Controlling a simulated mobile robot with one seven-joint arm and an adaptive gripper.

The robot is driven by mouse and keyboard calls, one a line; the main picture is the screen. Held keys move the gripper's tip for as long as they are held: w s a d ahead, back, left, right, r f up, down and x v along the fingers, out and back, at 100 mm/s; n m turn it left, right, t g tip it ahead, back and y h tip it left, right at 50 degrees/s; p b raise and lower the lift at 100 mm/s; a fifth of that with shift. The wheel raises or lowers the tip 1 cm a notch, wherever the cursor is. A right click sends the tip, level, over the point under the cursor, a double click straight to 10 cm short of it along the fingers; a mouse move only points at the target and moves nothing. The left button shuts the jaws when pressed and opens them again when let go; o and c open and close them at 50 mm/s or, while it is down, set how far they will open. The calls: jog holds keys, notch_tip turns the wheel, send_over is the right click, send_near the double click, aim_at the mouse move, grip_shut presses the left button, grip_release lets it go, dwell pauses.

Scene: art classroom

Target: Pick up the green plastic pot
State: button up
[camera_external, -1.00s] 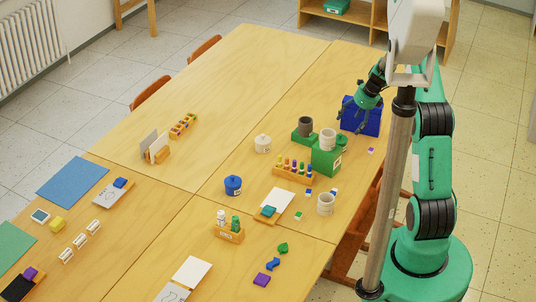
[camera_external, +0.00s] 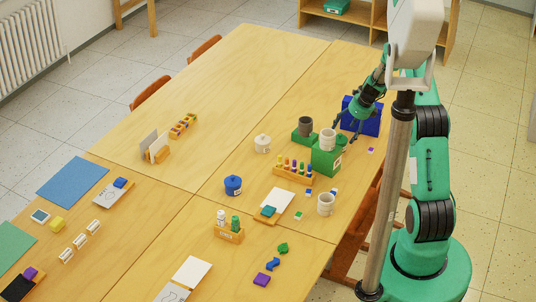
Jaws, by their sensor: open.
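A small rounded green thing, which looks like the green plastic pot (camera_external: 341,142), sits at the right on top of a green block (camera_external: 325,161), beside a white cup (camera_external: 327,140). It is small in view and blends with the block, so its exact shape is hard to tell. My gripper (camera_external: 351,131) is open and points down, a little above and to the right of the pot, in front of a blue box (camera_external: 372,124). I see nothing between its fingers, and it appears apart from the pot.
A dark cup (camera_external: 305,126) stands on a lower green block to the left. A wooden rack of coloured pegs (camera_external: 293,175), a white mug (camera_external: 325,204) and small cubes lie nearer. A blue pot (camera_external: 233,185) and a cream pot (camera_external: 262,143) stand further left. The far tabletop (camera_external: 250,75) is clear.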

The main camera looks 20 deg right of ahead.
aim_at(340, 138)
jog(key=shift+x, duration=1.4)
jog(key=shift+b+x, duration=0.9)
jog(key=shift+x, duration=1.75)
jog(key=shift+w+d, duration=0.1)
jog(key=shift+w, duration=0.05)
jog(key=shift+r, duration=0.1)
jog(key=c, duration=1.9)
jog(key=shift+r+p, duration=1.1)
jog(key=shift+r, duration=3.95)
jog(key=shift+c, duration=0.2)
